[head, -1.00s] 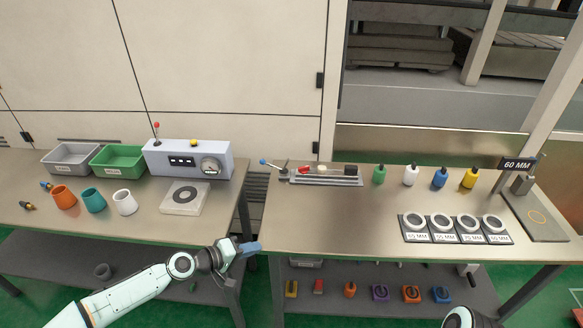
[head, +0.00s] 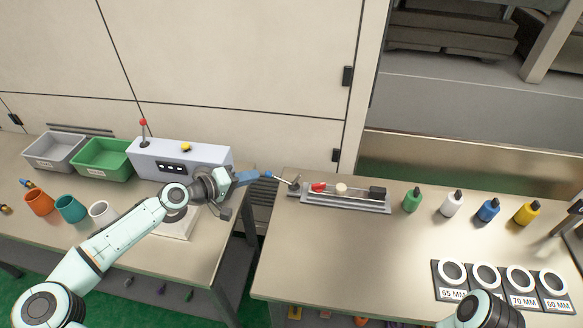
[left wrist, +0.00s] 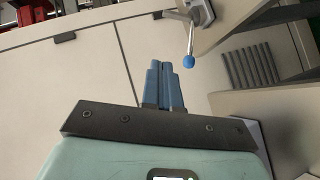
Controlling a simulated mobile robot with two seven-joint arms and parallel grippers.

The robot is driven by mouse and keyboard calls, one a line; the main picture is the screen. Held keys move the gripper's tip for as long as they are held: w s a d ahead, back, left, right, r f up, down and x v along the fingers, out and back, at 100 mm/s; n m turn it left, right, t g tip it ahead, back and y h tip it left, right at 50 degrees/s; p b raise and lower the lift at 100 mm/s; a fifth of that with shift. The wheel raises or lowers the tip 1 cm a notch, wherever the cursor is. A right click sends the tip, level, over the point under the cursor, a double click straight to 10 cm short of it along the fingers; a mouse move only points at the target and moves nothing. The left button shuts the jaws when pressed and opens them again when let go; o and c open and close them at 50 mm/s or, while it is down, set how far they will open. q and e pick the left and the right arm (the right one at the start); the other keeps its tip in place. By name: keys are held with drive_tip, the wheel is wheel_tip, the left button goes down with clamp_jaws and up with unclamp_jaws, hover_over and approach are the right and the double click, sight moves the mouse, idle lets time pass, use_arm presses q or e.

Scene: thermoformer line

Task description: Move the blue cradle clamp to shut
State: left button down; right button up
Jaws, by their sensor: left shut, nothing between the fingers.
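The clamp's lever ends in a blue ball knob (head: 267,174) and rises leftward from the clamp base (head: 295,187) at the left end of the grey cradle (head: 345,203) on the right table. The knob also shows in the left wrist view (left wrist: 188,62), right of the fingertips. My left gripper (head: 257,175) is shut and empty, its blue fingertips close by the knob's left side in the head view; I cannot tell whether they touch. The fingers also show in the left wrist view (left wrist: 163,68). My right arm shows at bottom right, but its gripper does not.
The cradle carries red, cream and black parts. Green (head: 412,200), white, blue and yellow bottles stand to its right. A grey-white machine (head: 180,160) with a red-tipped lever stands on the left table, behind my left arm. A gap separates the tables.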

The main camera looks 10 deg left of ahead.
use_arm(q)
drive_tip(key=shift+w+d+f+p, duration=0.15)
drive_tip(key=shift+w+d+f, duration=0.75)
drive_tip(key=shift+d, duration=0.75)
drive_tip(key=shift+w+d+f+p, duration=0.1)
drive_tip(key=shift+w+d+f, duration=0.5)
drive_tip(key=shift+w+d, duration=0.8)
drive_tip(key=shift+w+d+f+p, duration=0.15)
drive_tip(key=shift+w+d+f, duration=0.65)
drive_tip(key=shift+d, duration=1.05)
use_arm(e)
drive_tip(key=shift+s+r, duration=0.1)
drive_tip(key=shift+r, duration=0.3)
